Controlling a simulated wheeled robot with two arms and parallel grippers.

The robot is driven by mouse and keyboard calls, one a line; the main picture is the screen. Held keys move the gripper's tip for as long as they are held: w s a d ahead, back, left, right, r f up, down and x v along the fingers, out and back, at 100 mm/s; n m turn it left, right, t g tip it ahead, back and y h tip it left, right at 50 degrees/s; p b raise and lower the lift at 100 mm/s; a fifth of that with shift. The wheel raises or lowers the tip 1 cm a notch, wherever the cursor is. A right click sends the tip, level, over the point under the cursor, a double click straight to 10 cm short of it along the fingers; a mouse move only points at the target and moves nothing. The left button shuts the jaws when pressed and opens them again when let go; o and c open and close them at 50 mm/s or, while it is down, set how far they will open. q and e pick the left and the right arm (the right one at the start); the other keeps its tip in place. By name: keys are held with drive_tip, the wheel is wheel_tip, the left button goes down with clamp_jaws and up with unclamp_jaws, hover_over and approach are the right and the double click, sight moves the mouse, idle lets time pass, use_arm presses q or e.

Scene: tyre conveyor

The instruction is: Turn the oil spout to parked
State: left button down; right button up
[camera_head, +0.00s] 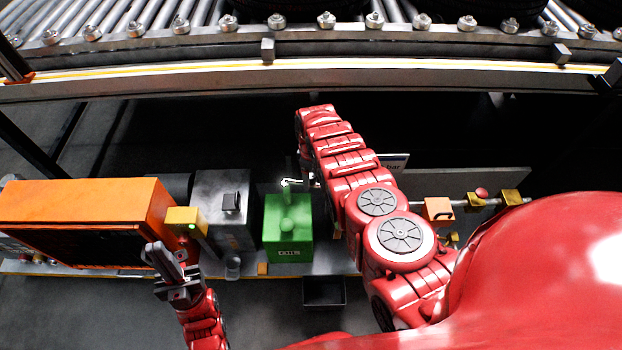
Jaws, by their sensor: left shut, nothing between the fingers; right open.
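The green oil box (289,240) with lettering on its front stands in the middle of the bench. Its green spout post (287,199) rises from the top, and a small bright metal piece at its upper end points right. My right arm reaches over from the right. Its gripper (307,182) is mostly hidden behind the forearm. Only a small grey part shows beside the bright piece; whether they touch cannot be told. My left gripper (165,264) is shut and empty, in front of the orange cabinet, left of the oil box.
An orange cabinet (90,200) and a grey box (222,205) stand left of the oil box. A black bin (324,291) is in front. Brass fittings (474,201) are at right. The roller conveyor (310,65) runs along the back.

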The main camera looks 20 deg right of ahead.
drive_tip(key=shift+f, duration=0.3)
clamp_jaws()
idle(0.3)
idle(1.1)
